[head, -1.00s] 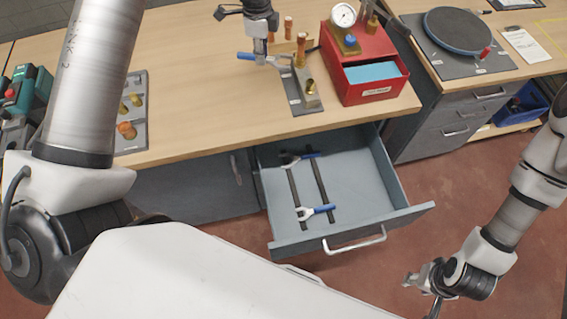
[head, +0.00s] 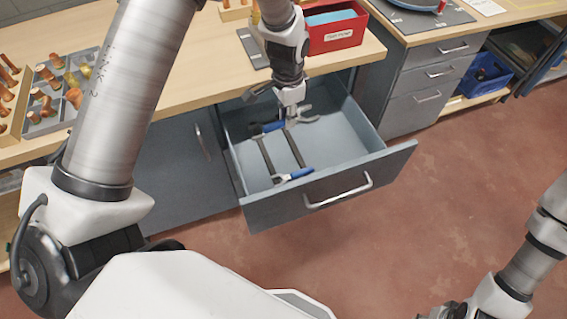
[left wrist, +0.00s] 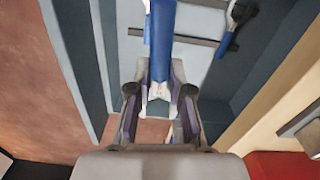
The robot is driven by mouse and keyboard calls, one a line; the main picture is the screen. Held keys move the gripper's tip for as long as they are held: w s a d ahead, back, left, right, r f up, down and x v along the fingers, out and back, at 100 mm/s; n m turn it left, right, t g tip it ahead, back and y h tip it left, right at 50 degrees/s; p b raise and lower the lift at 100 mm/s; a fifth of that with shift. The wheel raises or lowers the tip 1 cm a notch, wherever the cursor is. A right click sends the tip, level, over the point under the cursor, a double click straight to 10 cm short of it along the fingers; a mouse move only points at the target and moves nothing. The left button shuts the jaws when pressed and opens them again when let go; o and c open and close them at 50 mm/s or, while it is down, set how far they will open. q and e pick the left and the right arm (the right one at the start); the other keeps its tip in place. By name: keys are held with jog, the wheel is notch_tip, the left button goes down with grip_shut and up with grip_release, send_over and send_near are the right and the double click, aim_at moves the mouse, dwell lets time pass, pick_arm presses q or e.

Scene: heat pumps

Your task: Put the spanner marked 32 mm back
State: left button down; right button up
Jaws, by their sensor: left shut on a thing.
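My left gripper (head: 291,108) is shut on a blue-handled spanner over the rear of the open drawer. In the left wrist view, the held spanner (left wrist: 161,40) runs up from between the fingers (left wrist: 160,105), its blue grip above the dark rails; any size marking is too small to read. A second blue-handled spanner (head: 296,174) lies across the rails near the drawer front. In the head view my arm partly hides the rear, so I cannot tell whether the held spanner touches the rails. My right gripper (head: 445,309) is at the bottom edge, partly cut off.
The drawer (head: 222,152) stands open under the wooden bench (head: 185,90), with two dark rails (head: 266,157) inside. A red box (head: 336,37) stands on the bench above it. A tray (head: 48,122) of fittings is at left. Clear floor lies to the right.

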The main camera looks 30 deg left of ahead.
aim_at(265, 156)
pick_arm(q)
jog(key=a+f+m+b, duration=0.2)
jog(key=a+f+b, duration=0.1)
jog(key=f, duration=0.4)
jog(key=w+a+f+m+b, duration=0.1)
jog(key=a+f+m+b, duration=0.1)
jog(key=f+b, duration=0.4)
jog(key=a+f+m+b, duration=0.1)
jog(key=a+f+b, duration=0.3)
jog(key=f, duration=0.6)
jog(key=shift+w+a+f+m, duration=0.1)
jog(key=shift+w+f+m, duration=0.1)
jog(key=shift+w+m, duration=0.15)
jog(key=shift+s+f, duration=0.1)
jog(key=shift+f, duration=0.1)
jog(key=c, duration=1.1)
grip_release()
jog(key=shift+o, duration=0.2)
notch_tip(265, 156, up, 12)
jog(key=shift+r+p, duration=0.25)
jog(key=shift+p, duration=0.1)
